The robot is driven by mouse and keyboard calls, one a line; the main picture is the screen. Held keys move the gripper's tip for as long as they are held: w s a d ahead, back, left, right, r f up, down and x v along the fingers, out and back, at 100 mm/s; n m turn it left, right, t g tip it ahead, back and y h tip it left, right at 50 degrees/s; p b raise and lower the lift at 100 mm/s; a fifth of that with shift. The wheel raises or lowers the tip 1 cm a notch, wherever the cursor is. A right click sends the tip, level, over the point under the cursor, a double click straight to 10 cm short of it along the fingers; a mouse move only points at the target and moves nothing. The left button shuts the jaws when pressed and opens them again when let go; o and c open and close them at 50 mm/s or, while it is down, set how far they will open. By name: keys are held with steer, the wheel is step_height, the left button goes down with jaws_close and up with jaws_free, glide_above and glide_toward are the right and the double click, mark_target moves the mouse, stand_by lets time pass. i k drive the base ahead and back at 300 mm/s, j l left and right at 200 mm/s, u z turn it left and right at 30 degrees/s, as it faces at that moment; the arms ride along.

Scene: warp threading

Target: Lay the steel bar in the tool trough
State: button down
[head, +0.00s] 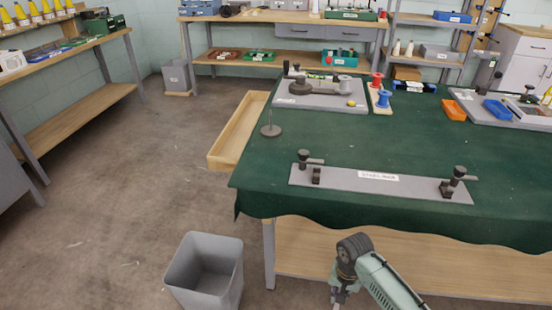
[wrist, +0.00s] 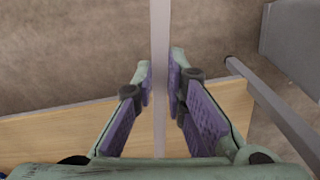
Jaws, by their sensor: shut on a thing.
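The steel bar (wrist: 160,25) is a long, straight, pale grey strip in the wrist view, running from the top edge down between the fingers of my gripper (wrist: 161,72). The pads are closed on its two sides. Both ends of the bar are out of sight. In the head view my gripper is low at the bottom edge, in front of the table, and the bar can hardly be made out there. The tool trough (head: 226,149) appears to be the long, shallow wooden tray along the table's left side. Its visible inside looks empty.
The green-covered table (head: 400,140) carries a grey plate (head: 335,180) with two black clamps near its front edge. A small round stand with an upright pin (head: 270,130) is near the trough. A grey bin (head: 207,270) stands on the floor at front left. Floor left of the trough is clear.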

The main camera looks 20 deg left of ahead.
mark_target(246, 129)
steer(key=j+z, duration=0.1)
steer(key=z, duration=0.35)
steer(key=j+z, duration=0.1)
steer(key=z, duration=0.35)
steer(key=j+z, duration=0.1)
steer(key=z, duration=0.85)
steer(key=k+j+z, duration=0.1)
steer(key=z, duration=0.35)
steer(key=k+j+z, duration=0.1)
steer(key=k+z, duration=0.5)
steer(key=k, duration=0.65)
steer(key=k+l+z, duration=0.15)
steer(key=k, duration=0.2)
steer(key=k+z, duration=0.15)
steer(key=k, duration=0.2)
steer(key=k+z, duration=0.3)
steer(key=k+l+z, duration=0.15)
steer(key=k+z, duration=0.85)
steer(key=k+j+z, duration=0.1)
steer(key=k+z, duration=0.25)
steer(key=k+j+z, duration=0.1)
steer(key=z, duration=0.2)
